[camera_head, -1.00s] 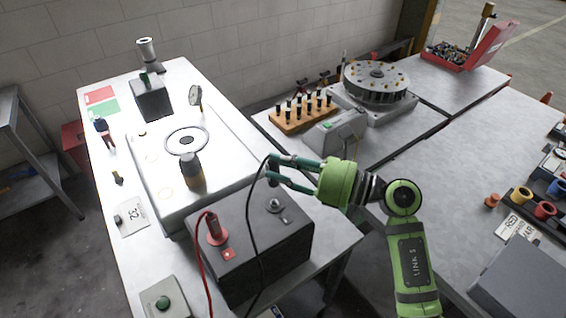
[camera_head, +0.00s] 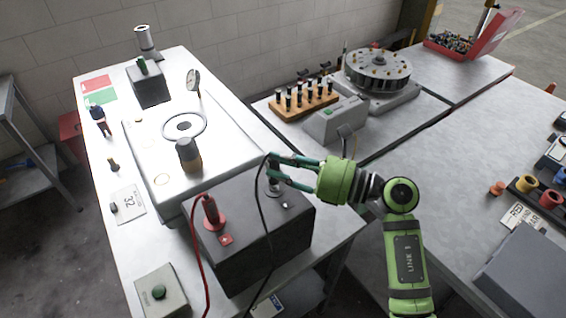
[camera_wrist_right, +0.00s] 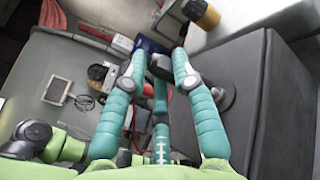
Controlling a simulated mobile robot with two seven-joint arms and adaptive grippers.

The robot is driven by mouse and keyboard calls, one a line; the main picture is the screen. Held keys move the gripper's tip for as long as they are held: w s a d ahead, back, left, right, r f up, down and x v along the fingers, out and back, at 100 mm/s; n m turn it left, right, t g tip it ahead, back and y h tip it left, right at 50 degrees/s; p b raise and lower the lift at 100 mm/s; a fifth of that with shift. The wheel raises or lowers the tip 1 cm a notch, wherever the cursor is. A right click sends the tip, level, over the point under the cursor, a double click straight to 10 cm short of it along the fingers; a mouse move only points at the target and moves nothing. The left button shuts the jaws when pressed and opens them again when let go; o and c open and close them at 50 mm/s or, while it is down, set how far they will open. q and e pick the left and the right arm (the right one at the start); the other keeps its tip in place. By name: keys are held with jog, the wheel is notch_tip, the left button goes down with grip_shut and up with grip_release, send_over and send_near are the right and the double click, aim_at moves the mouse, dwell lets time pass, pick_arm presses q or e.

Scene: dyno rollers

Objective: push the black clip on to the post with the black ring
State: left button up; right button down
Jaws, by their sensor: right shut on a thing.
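The dark box (camera_head: 262,250) stands at the front of the white bench. On its top, the post with the black ring (camera_head: 273,190) is at the back right. My right gripper (camera_head: 271,166) is shut on the black clip (camera_head: 270,172), which looks upright and directly above or at the post. I cannot tell whether it touches the post. The black lead hangs from the clip across the box front. In the right wrist view the clip (camera_wrist_right: 160,66) shows dark between the fingers, and the box (camera_wrist_right: 262,75) is at the right. My left gripper is not in view.
A red clip (camera_head: 211,212) with a red lead stands on the box's left post. A dark cylinder with a tan base (camera_head: 188,155) stands behind the box. A green-button box (camera_head: 160,292) is at the front left. The grey table (camera_head: 440,185) at right has free room.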

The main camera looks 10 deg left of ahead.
jog(key=shift+f+b, duration=0.9)
jog(key=shift+b, duration=0.1)
dwell(1.7)
jog(key=c, duration=0.9)
grip_release()
jog(key=shift+d, duration=0.15)
